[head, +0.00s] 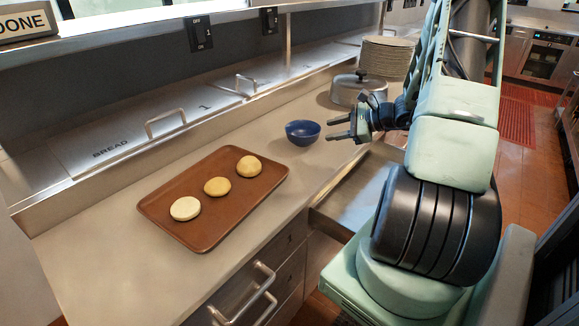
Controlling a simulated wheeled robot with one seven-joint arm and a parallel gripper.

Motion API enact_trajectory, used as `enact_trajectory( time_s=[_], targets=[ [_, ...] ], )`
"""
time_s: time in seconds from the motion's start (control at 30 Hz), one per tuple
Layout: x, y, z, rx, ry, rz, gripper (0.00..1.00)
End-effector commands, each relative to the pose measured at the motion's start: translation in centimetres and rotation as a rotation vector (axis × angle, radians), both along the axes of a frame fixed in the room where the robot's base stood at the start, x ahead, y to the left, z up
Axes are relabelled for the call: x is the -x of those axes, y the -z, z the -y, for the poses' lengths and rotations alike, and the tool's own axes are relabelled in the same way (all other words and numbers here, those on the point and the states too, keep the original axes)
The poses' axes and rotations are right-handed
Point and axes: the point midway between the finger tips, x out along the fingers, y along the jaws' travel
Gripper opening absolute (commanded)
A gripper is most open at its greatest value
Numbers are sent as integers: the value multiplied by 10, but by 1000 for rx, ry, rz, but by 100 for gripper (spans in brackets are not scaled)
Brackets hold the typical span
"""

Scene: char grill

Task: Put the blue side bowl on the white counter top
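The blue side bowl (303,133) stands upright on the steel-grey counter, right of the brown tray. My gripper (332,128) is just right of the bowl, its two fingers pointing left toward the bowl's rim. The fingers are apart with nothing between them, and the bowl looks free of them; the exact gap in depth is hard to tell. A white ledge (130,27) runs along the top left above the counter; I cannot tell whether it is the white counter top.
A brown tray (222,220) with three buns lies on the counter (90,255). A lidded metal pot (358,88) and a plate stack (388,54) stand behind my gripper. Handled bread lids (120,140) line the back. An open drawer (358,196) juts out below.

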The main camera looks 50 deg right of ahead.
Motion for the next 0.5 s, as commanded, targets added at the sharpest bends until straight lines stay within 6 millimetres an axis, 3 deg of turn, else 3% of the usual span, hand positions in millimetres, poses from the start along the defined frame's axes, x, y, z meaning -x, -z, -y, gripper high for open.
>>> enact_trajectory(
  time_s=[0.13,0.23,0.37,0.5],
  targets=[
    [-6,-3,-11,8,-37,-4,40],
    [-24,-12,-52,41,-170,-22,40],
    [-48,-28,-148,134,-481,-59,40],
    [-43,-42,-259,279,-866,-90,40]
  ],
)
